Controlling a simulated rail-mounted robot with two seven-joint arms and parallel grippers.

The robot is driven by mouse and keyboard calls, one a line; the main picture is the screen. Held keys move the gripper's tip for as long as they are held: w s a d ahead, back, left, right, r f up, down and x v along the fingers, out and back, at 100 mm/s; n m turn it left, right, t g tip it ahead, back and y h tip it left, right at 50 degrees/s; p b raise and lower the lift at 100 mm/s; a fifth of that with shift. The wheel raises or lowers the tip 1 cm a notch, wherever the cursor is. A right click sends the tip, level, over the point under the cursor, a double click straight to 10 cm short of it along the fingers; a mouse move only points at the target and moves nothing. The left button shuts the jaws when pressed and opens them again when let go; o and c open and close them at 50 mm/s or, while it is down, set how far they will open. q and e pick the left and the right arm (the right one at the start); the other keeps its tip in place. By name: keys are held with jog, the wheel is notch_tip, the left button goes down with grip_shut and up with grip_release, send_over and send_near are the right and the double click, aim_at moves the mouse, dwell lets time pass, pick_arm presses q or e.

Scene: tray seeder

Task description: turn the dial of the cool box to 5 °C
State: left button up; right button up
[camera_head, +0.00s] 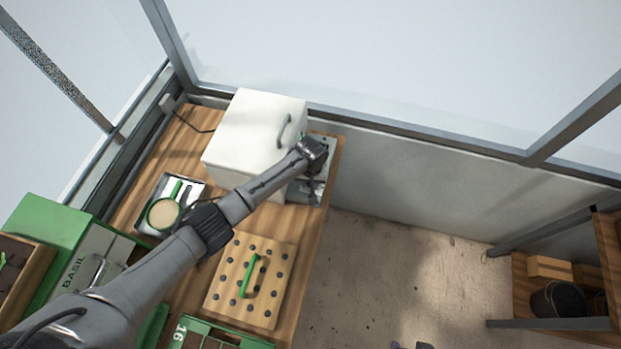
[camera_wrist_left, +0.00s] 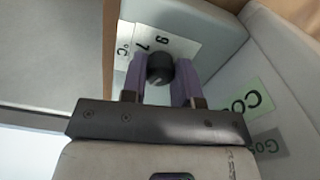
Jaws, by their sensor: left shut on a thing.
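The white cool box (camera_head: 240,135) with a grey handle stands at the back of the wooden bench. A low grey-green control housing (camera_head: 326,172) sits at its right side, partly hidden by my arm. My left gripper (camera_head: 313,190) reaches down over this housing. In the left wrist view, the black round dial (camera_wrist_left: 160,68) sits between the purple fingers of my left gripper (camera_wrist_left: 160,82), which are shut on it. A white scale plate (camera_wrist_left: 180,47) behind it shows "°C" and some turned digits, one like a 7. The dial's pointer cannot be made out.
A tray (camera_head: 150,205) with a round tan-topped item lies left of my arm. A dotted wooden board (camera_head: 230,296) with a green handle is nearer. A green BASIL box (camera_head: 52,218) stands at left. The floor right of the bench is mostly clear.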

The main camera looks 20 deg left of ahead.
pick_arm(q)
jog(key=m+p, duration=0.1)
jog(key=m, duration=0.2)
jog(key=shift+r+p, duration=0.1)
jog(key=shift+p, duration=0.2)
jog(key=m, duration=0.3)
jog(key=shift+p, duration=0.35)
jog(key=shift+m, duration=1)
jog(key=o, duration=0.9)
jog(key=shift+o, duration=0.2)
